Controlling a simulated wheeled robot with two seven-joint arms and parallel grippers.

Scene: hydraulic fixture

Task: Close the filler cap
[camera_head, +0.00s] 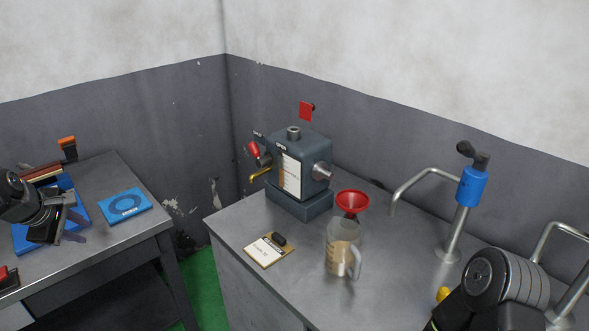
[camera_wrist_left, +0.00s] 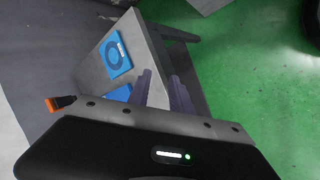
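The dark blue-grey hydraulic unit (camera_head: 315,150) stands on the right-hand bench, with a short round neck (camera_head: 293,132) on its top. A red square plate (camera_head: 306,111) with a dark knob stands upright behind the neck; it looks like the raised filler cap, but its hinge is too small to make out. My left gripper (camera_head: 76,224) is over the left bench, far from the unit. Its two fingers are apart and empty in the left wrist view (camera_wrist_left: 163,92). My right arm shows at the lower right; its gripper is out of view.
A blue pump (camera_head: 471,188) and bent metal pipes are to the right. A blue panel (camera_head: 125,205) lies on the left bench. Green floor (camera_head: 205,290) separates the benches.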

